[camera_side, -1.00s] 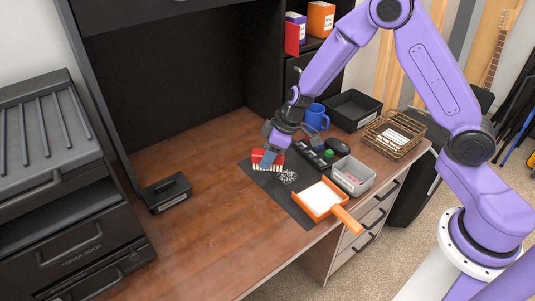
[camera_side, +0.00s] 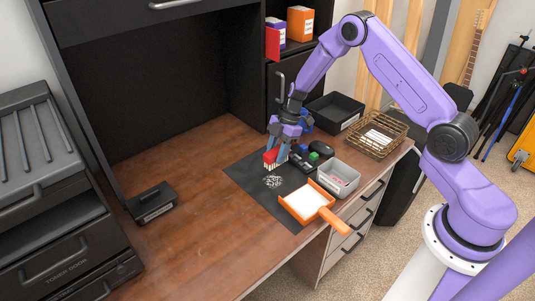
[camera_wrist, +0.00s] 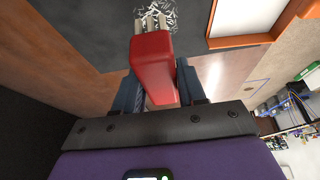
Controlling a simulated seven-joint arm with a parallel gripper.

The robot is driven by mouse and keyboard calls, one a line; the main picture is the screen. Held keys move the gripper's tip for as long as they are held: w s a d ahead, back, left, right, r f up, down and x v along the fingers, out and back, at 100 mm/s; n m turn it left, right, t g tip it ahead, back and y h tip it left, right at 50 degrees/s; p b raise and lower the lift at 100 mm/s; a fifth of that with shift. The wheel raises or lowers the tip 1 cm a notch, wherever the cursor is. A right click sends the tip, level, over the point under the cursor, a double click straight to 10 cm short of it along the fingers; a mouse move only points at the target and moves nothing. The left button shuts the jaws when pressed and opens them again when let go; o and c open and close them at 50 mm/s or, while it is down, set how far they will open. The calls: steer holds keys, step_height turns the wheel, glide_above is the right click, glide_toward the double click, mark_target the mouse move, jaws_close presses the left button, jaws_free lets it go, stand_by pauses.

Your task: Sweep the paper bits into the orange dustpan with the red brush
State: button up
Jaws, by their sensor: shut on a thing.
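My gripper (camera_side: 275,146) is shut on the red brush (camera_side: 270,157) and holds it at the back part of the dark mat (camera_side: 240,177). The brush's pale bristles point down; I cannot tell if they touch the mat. In the wrist view the red brush (camera_wrist: 153,62) sits between my two fingers. The white paper bits (camera_side: 273,182) lie in a small pile on the mat, just in front of the bristles, and also show in the wrist view (camera_wrist: 158,18). The orange dustpan (camera_side: 331,218) lies right of the pile, its handle toward the desk's front edge.
A grey bin (camera_side: 338,180), a dark organiser with a green item (camera_side: 313,156), a black mouse (camera_side: 321,147), a blue mug (camera_side: 306,121), a black tray (camera_side: 335,113) and a wire basket (camera_side: 365,140) stand to the right. The desk's left middle is clear, beside a black box (camera_side: 152,204).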

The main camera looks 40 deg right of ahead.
steer(key=shift+d+f, duration=0.2)
steer(key=shift+f, duration=0.25)
step_height(320, 180, down, 5)
steer(key=shift+r, duration=0.15)
steer(key=shift+d, duration=1.2)
steer(key=shift+f, duration=0.75)
steer(key=shift+a, duration=0.1)
